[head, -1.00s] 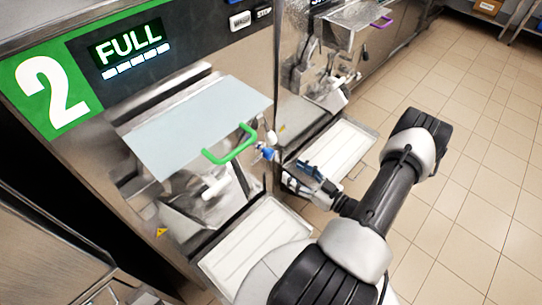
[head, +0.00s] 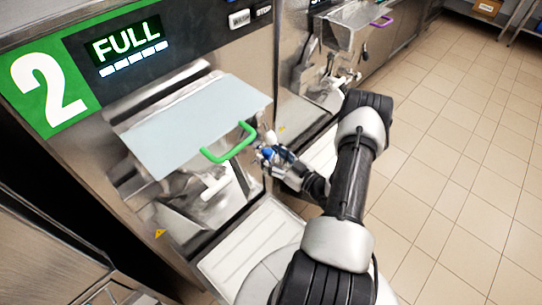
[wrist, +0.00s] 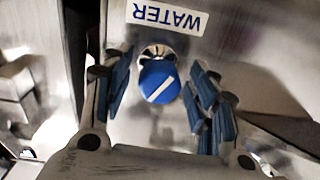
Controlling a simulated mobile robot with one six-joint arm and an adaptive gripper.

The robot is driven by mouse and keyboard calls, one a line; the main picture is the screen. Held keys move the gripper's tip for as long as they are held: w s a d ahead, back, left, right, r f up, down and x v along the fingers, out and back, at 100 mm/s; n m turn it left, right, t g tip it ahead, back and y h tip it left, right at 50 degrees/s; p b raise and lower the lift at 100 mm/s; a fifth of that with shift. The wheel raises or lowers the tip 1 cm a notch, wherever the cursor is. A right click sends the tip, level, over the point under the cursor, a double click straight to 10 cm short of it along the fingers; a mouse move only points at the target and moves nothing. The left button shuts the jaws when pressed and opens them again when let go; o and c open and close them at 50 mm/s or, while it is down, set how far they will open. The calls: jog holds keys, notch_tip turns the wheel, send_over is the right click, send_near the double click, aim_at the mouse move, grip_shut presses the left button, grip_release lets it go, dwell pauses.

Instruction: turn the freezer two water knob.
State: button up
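The water knob (wrist: 158,82) is round and blue with a white line across its face. In the wrist view it sits below an upside-down WATER label (wrist: 167,17) on the metal panel. My gripper (wrist: 162,102) is open, with blue-padded fingers on either side of the knob and gaps between pads and knob. In the head view the knob (head: 267,153) shows as a small blue spot right of the green handle, with my gripper (head: 273,156) at it. Freezer two (head: 45,85) carries a green panel with a white 2 and a FULL display.
A green handle (head: 230,143) on the freezer's lid is just left of my gripper. A white tray (head: 252,245) lies below the spout. Another freezer with a purple handle (head: 382,21) stands behind. Tiled floor (head: 460,150) to the right is clear.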

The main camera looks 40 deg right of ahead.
jog(key=c, duration=1)
jog(key=m+b, duration=0.1)
jog(key=m, duration=0.5)
jog(key=shift+a+m, duration=0.1)
jog(key=shift+m, duration=0.2)
jog(key=m, duration=0.5)
jog(key=shift+m+b, duration=0.3)
jog(key=shift+b, duration=0.05)
jog(key=o, duration=1.1)
